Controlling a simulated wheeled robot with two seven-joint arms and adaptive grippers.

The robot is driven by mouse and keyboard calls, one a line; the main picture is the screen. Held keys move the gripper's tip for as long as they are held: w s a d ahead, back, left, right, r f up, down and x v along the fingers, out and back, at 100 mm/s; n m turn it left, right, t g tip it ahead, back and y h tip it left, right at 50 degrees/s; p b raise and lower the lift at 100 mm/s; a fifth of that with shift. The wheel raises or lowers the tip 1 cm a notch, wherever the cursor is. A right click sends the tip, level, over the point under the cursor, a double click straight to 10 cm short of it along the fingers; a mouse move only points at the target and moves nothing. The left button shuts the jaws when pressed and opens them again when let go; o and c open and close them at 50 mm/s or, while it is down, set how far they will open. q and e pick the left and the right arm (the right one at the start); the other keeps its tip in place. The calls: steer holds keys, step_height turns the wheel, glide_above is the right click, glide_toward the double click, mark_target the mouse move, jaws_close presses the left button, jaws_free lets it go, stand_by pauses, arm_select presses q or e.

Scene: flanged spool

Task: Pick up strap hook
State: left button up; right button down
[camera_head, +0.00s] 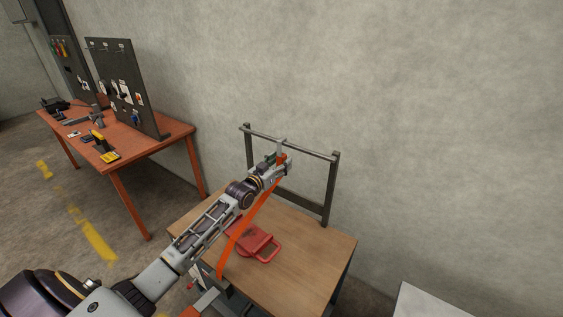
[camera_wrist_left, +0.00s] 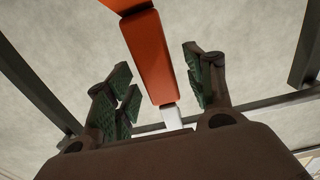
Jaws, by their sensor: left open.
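An orange strap (camera_head: 246,227) runs down from the metal frame's top bar toward the table's front left edge. At its upper end a small grey hook (camera_head: 283,146) shows at the bar, partly hidden by my gripper. My left gripper (camera_head: 280,161) is open just at the strap's upper end, below the bar. In the left wrist view, the orange strap (camera_wrist_left: 150,55) and a pale grey metal piece (camera_wrist_left: 172,116) lie between the two green-padded fingers of the left gripper (camera_wrist_left: 165,85). A gap shows on both sides, with no clear contact. My right gripper is out of view.
The dark metal frame (camera_head: 329,190) stands at the back of the wooden table (camera_head: 310,262). A red piece with a loop handle (camera_head: 262,246) lies on the tabletop. An orange workbench (camera_head: 150,142) with tool boards stands at left. A concrete wall is behind.

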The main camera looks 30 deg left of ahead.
arm_select(q)
steer(key=shift+w+d, duration=0.1)
steer(key=shift+w, duration=0.75)
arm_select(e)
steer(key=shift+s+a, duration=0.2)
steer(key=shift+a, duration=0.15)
arm_select(q)
steer(key=shift+c, duration=0.2)
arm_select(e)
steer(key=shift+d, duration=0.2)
